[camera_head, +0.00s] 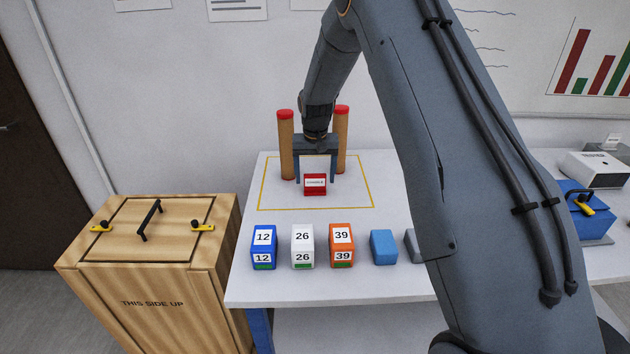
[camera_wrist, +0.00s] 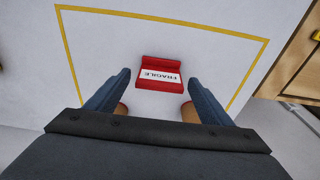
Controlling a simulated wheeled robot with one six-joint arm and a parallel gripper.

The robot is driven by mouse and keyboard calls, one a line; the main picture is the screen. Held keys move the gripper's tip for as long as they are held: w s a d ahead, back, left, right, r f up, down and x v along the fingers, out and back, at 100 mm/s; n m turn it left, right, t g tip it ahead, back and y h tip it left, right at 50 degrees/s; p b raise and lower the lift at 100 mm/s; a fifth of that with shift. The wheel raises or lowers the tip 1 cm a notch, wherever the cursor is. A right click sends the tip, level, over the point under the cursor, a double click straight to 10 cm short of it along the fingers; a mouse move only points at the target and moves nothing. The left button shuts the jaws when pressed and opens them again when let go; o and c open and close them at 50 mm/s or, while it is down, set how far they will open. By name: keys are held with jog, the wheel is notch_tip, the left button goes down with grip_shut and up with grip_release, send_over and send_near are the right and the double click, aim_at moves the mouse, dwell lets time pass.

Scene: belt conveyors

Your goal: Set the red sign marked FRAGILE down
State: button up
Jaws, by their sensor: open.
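The red sign marked FRAGILE (camera_head: 315,186) stands on the white table inside a yellow outlined rectangle. It also shows in the wrist view (camera_wrist: 160,84), between and a little beyond my fingertips. My gripper (camera_head: 316,180) is open around the sign's position, with a finger on each side and a visible gap to the sign in the wrist view. Two wooden posts with red tops, the left post (camera_head: 286,145) and the right post (camera_head: 341,140), stand close to either side of my gripper. The wrist view hides most of both posts behind my fingers.
In front of the yellow outline (camera_head: 267,209) stand a blue block marked 12 (camera_head: 263,246), a white block marked 26 (camera_head: 302,246), an orange block marked 39 (camera_head: 342,244) and a plain blue block (camera_head: 383,246). A wooden crate (camera_head: 150,303) stands left of the table.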

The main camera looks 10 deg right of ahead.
notch_tip(320, 180, up, 10)
jog(key=s+b, duration=0.2)
jog(key=b, duration=0.1)
jog(key=s+f+n, duration=0.1)
jog(key=s+f, duration=0.1)
jog(key=s, duration=1.5)
jog(key=s+f+n, duration=0.1)
jog(key=s+f, duration=0.1)
jog(key=s, duration=1.5)
jog(key=shift+f+g, duration=0.15)
jog(key=shift+g, duration=0.15)
jog(key=shift+c, duration=0.2)
